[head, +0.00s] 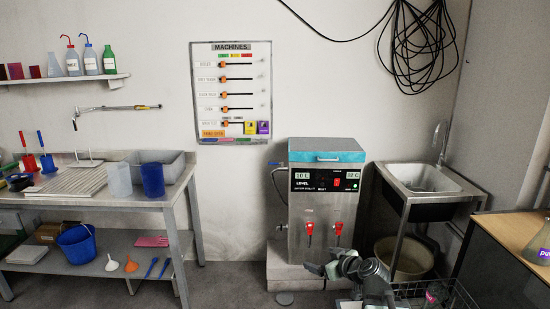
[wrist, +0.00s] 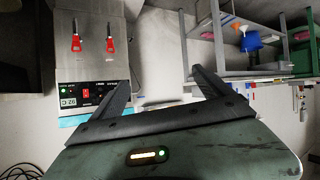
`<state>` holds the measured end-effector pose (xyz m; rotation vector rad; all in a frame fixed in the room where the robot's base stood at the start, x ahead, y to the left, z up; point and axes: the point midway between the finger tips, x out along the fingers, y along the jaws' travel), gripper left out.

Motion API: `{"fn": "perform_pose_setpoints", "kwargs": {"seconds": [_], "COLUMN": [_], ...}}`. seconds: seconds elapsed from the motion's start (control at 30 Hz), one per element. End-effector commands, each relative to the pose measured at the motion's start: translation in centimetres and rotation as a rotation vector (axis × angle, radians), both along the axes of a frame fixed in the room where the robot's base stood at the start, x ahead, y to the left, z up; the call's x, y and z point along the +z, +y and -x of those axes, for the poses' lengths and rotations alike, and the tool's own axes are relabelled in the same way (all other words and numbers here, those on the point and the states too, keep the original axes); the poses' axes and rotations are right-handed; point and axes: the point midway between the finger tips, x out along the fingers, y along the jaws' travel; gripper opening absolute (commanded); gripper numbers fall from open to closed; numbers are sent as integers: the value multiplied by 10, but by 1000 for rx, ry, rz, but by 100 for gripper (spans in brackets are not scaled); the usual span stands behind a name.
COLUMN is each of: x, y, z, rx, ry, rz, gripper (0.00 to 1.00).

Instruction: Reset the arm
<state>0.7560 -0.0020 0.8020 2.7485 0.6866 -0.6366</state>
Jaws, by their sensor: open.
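My gripper (wrist: 161,76) shows in the wrist view with its two dark fingers spread apart and nothing between them. The wrist picture is upside down. My grey arm (head: 362,272) shows at the bottom of the head view, in front of the steel water boiler (head: 325,205). The boiler has two red taps and a lit panel. It also shows at the upper left of the wrist view (wrist: 110,55), beyond the fingers. I cannot make out the fingers clearly in the head view.
A steel sink (head: 424,184) stands right of the boiler, with a bucket (head: 405,262) below it. A wire basket (head: 440,297) is at the bottom near my arm. A workbench (head: 100,203) with beakers is on the left. A wooden table (head: 510,235) is at the right edge.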

Motion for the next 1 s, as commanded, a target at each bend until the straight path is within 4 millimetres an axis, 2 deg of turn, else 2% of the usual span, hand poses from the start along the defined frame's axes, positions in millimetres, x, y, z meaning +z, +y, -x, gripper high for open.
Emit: {"fn": "perform_pose_setpoints", "kwargs": {"seconds": [0.03, 0.1, 0.2, 0.27, 0.4, 0.5, 0.57, 0.6, 0.87, 1.0], "x": [-25, -56, -98, -118, -140, -143, -144, -123, -41, 13], "y": [33, 66, 87, 78, 28, 3, 2, 2, 3, 3], "z": [11, 33, 72, 97, 145, 174, 184, 183, 182, 182], "rx": [57, 108, 106, 41, -217, -424, -529, -539, -534, -532], "ry": [80, 219, 455, 608, 891, 1039, 1098, 1094, 1090, 1089], "rz": [17, 51, 117, 162, 229, 234, 187, 177, 177, 177], "gripper": [90, 90, 90, 90, 90, 90, 90, 90, 90, 90]}}
